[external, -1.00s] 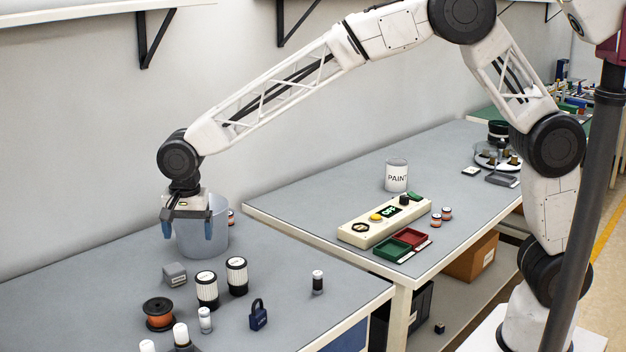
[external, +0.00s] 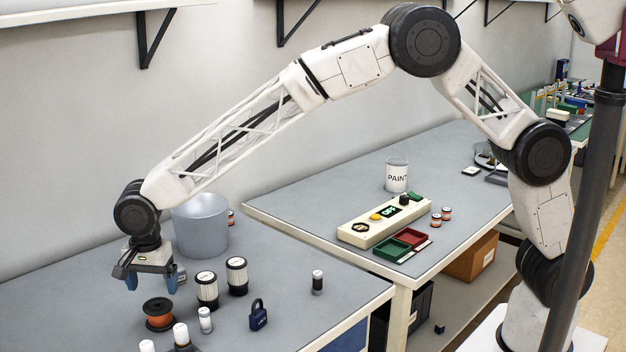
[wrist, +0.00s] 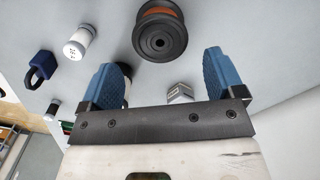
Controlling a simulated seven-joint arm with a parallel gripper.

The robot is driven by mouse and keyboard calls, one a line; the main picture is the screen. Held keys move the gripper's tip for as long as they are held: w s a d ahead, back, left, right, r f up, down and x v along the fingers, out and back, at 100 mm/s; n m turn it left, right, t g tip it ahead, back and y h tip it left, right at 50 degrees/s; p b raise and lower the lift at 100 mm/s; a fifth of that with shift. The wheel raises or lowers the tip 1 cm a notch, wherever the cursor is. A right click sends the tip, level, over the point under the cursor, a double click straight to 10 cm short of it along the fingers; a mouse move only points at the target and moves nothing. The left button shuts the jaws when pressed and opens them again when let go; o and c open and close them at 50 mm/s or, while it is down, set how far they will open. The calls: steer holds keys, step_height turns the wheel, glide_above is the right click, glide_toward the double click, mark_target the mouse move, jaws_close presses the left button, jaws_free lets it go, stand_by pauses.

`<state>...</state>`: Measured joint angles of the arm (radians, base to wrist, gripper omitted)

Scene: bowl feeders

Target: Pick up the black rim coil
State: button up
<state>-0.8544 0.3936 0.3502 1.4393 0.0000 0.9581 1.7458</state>
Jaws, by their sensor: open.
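The black rim coil (external: 159,314) is a spool with black rims and an orange winding, upright on the near bench at the lower left. My gripper (external: 152,284) is open and empty, just above and behind the coil, with its blue fingertips pointing down. In the wrist view the coil (wrist: 160,32) shows at the top middle, its black round rim facing the camera. It lies beyond the fingertips of my gripper (wrist: 165,75), not between them.
Two black-and-white ribbed cylinders (external: 207,290) (external: 237,276), a small white-topped cylinder (external: 205,320) and a blue padlock (external: 258,315) stand right of the coil. A grey bucket (external: 201,228) stands behind. A grey block (wrist: 180,92) is near the right finger. Bare bench lies left of the coil.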

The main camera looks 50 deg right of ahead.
mark_target(158, 306)
steer(key=shift+f, duration=1.15)
steer(key=shift+d+f, duration=0.15)
steer(key=shift+f, duration=2.45)
steer(key=shift+c, duration=0.2)
steer(key=c, duration=0.7)
steer(key=shift+c, duration=0.3)
steer(key=shift+r, duration=0.15)
steer(key=shift+r, duration=4.9)
